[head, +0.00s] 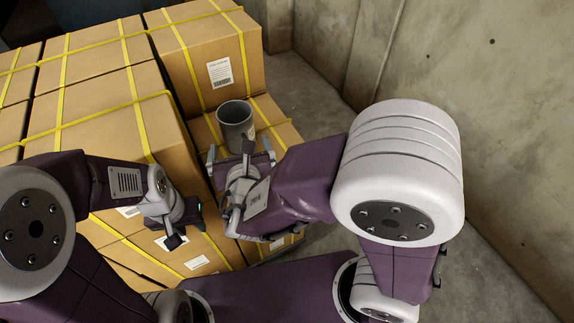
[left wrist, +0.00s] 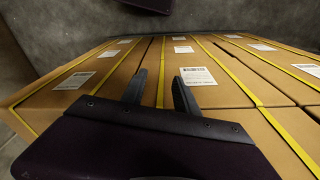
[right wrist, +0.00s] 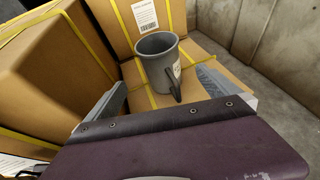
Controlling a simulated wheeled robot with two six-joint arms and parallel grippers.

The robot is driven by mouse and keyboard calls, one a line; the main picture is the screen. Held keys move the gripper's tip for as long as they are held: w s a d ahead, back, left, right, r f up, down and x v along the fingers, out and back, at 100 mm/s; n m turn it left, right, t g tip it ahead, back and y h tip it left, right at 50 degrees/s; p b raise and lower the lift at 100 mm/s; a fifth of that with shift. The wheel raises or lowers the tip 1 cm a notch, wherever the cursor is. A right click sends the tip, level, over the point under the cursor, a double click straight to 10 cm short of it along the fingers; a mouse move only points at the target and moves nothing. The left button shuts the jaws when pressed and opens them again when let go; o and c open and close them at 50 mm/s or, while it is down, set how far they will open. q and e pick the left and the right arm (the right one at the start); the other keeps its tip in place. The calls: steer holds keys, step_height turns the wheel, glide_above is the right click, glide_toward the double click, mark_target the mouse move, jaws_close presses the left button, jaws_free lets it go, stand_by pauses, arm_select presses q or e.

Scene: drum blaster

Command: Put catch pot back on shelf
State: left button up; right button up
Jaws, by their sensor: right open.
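The catch pot is a grey metal mug-like pot (head: 236,122) with a handle and a pale label. It stands upright on a low cardboard box (head: 277,122); the right wrist view shows the pot (right wrist: 155,58) too, handle towards me. My right gripper (head: 241,152) is open, its fingers spread on either side in front of the pot; in the right wrist view its fingertips (right wrist: 163,85) are wide apart and hold nothing. My left gripper (head: 183,222) is low beside the stacked boxes. In the left wrist view its fingers (left wrist: 158,85) stand apart and empty. I see no shelf.
Taller cardboard boxes (head: 95,110) with yellow straps fill the left side. Another tall box (head: 205,55) stands right behind the pot. A concrete wall (head: 490,110) rises on the right, with bare floor (head: 315,95) between it and the boxes.

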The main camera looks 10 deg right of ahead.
steer(key=s+d+f+m+g+h, duration=0.1)
steer(key=d+f+m+g+h, duration=0.15)
steer(key=d+m, duration=0.35)
steer(key=s+d+f+m+g+h, duration=0.1)
steer(key=d+f+m+g+h, duration=0.2)
steer(key=d, duration=0.5)
steer(key=s+d+f+m+g+y, duration=0.2)
steer(key=s+d+f+m+g, duration=0.1)
steer(key=m, duration=1.1)
steer(key=s+d+f+m+g+y, duration=0.3)
steer(key=s+m, duration=0.3)
steer(key=m, duration=0.8)
steer(key=shift+s+d+f+g, duration=0.3)
steer(key=shift+s+f+g, duration=0.05)
steer(key=shift+f, duration=0.5)
